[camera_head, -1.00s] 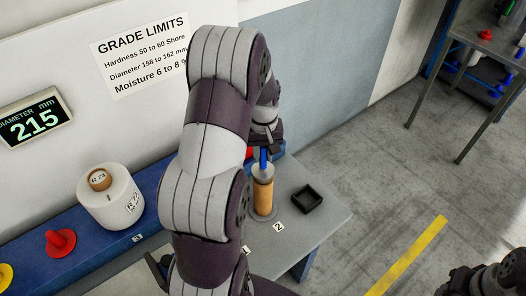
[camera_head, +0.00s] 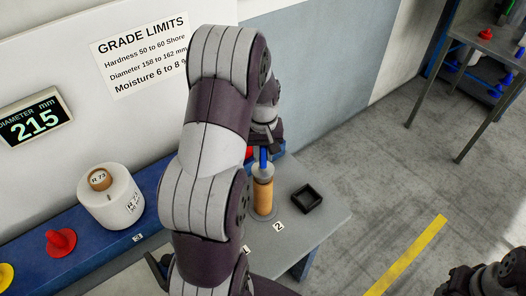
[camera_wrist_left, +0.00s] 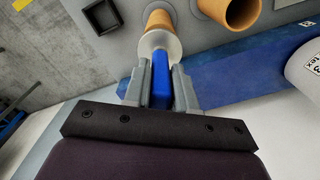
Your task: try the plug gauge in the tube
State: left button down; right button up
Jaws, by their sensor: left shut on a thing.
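My left gripper (camera_wrist_left: 160,88) is shut on the blue handle of the plug gauge (camera_wrist_left: 161,68); the handle also shows in the head view (camera_head: 263,156). Below the handle is a pale round part of the gauge, in line with the orange-brown tube (camera_head: 263,196). The tube stands upright on the grey table by label 2, and its upper end shows in the wrist view (camera_wrist_left: 158,19). The pale part meets the tube's top; how far the gauge is inside is hidden. The right gripper's fingers are not in view.
An empty black square tray (camera_head: 306,198) sits right of the tube. A second open tube (camera_wrist_left: 243,12) shows in the wrist view. A side table (camera_head: 488,45) stands at the far right.

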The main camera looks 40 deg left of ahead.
pick_arm(q)
jog(key=shift+r+p, duration=2.85)
jog(key=shift+r, duration=0.75)
